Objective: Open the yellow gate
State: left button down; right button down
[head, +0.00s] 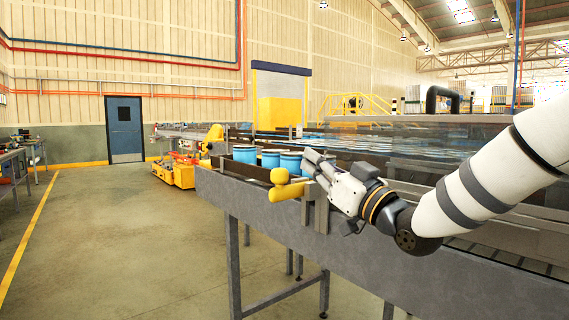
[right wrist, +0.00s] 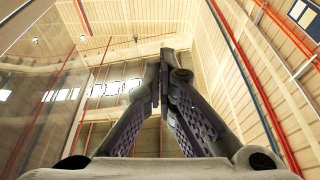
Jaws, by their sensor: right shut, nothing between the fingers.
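The yellow gate (head: 286,190) shows as a yellow bar with a rounded knob at the near side of the conveyor in the head view. It lies across the front of the channel with blue cans behind it. My right gripper (head: 311,163) is just right of and slightly above the yellow bar. Whether it touches the bar cannot be told. In the right wrist view my right gripper (right wrist: 165,72) has its fingertips together with nothing between them. The gate does not show in that view. My left gripper is in neither view.
Blue cans (head: 270,158) stand in the dark-walled channel behind the gate. The grey conveyor frame (head: 400,262) runs along the right on legs. A yellow cart (head: 175,171) stands farther back. The floor at left is open.

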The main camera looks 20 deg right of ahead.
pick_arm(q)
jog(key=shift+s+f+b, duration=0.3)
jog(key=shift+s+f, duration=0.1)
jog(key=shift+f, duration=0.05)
pick_arm(e)
jog(key=w+a+f, duration=0.1)
jog(key=w+a, duration=0.2)
jog(key=w, duration=0.5)
jog(key=shift+w, duration=0.1)
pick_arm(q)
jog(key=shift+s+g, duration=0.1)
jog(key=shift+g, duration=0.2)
pick_arm(e)
jog(key=shift+f, duration=0.1)
